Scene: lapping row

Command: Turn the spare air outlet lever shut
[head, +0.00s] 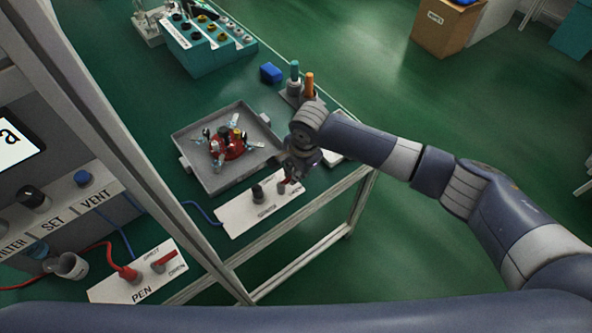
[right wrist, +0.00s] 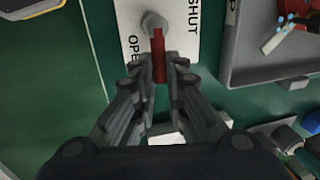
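The spare air outlet is a white plate (head: 236,219) at the bench's front edge, with a black fitting (head: 258,193) and a red lever (head: 283,187) partly hidden by my right gripper (head: 294,177). In the right wrist view, the red lever (right wrist: 159,62) runs from its grey pivot (right wrist: 154,24) down between my fingertips (right wrist: 160,70). The plate (right wrist: 127,18) reads SHUT right of the pivot and OPEN, partly covered, at its lower left. The fingers look closed on the lever's two sides. My left gripper is out of view.
A grey tray (head: 186,150) with a red part (head: 229,145) lies just behind the plate. Another outlet plate (head: 112,291), marked PEN, has a red hose and lever at lower left. A frame post (head: 150,180) stands left. Green and orange bottles (head: 309,84) stand behind my right arm.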

